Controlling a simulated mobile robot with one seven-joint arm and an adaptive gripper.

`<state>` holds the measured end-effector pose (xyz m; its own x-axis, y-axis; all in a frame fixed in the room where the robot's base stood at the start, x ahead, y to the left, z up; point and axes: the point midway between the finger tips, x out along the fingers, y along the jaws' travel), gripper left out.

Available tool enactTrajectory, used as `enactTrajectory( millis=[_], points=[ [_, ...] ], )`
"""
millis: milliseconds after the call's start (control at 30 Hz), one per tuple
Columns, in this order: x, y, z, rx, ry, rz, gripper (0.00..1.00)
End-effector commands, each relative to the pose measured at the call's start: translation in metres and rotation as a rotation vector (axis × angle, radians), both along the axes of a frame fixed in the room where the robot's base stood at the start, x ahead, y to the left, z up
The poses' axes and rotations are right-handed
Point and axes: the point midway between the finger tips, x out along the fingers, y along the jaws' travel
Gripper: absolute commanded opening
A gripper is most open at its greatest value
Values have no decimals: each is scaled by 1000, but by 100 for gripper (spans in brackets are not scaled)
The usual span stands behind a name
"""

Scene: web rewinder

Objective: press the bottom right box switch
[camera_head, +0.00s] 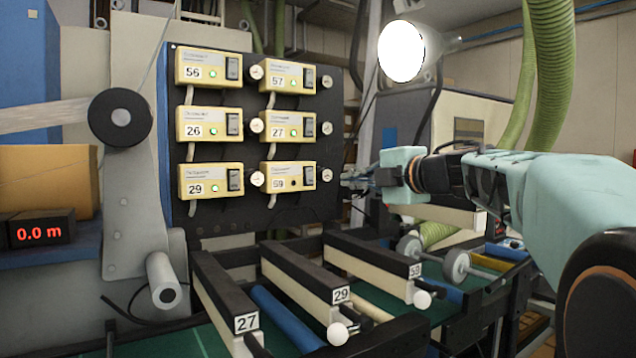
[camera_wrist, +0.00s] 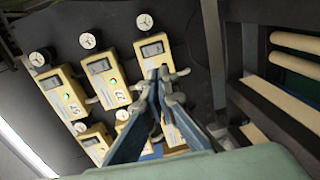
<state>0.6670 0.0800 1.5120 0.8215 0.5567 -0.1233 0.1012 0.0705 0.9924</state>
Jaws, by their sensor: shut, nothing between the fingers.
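The bottom right box (camera_head: 284,179), a yellow box labelled 59, sits on the dark panel (camera_head: 270,220). Its small lamp looks dark, while the other boxes' lamps glow green. Its switch (camera_head: 309,176) is at its right end, beside a round white gauge. In the wrist view the same box (camera_wrist: 141,56) is seen turned, with its grey switch (camera_wrist: 152,50) near the top. My gripper (camera_head: 350,178) is shut and empty, right of the box. In the wrist view the fingertips (camera_wrist: 159,76) overlap the box just below the switch and hide part of it; I cannot tell whether they touch.
Other boxes, 27 (camera_head: 284,127) and 29 (camera_head: 205,182), sit above and to the left. Numbered rewinder arms (camera_head: 305,283) jut out below the panel. A bright lamp (camera_head: 400,52) hangs above my arm, and a green hose (camera_head: 551,60) is behind it.

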Motion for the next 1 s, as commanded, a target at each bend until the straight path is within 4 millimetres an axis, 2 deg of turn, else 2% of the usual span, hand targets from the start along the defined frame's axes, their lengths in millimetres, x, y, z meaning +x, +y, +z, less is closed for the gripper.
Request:
enactTrajectory(
  millis=[233,367,800,1000],
  points=[
    [3,1,0,1,0,-1,0],
    [14,9,-2,1,2,1,0],
    [85,57,-12,2,2,0,0],
    [106,71,-15,3,1,-2,0]
  ],
)
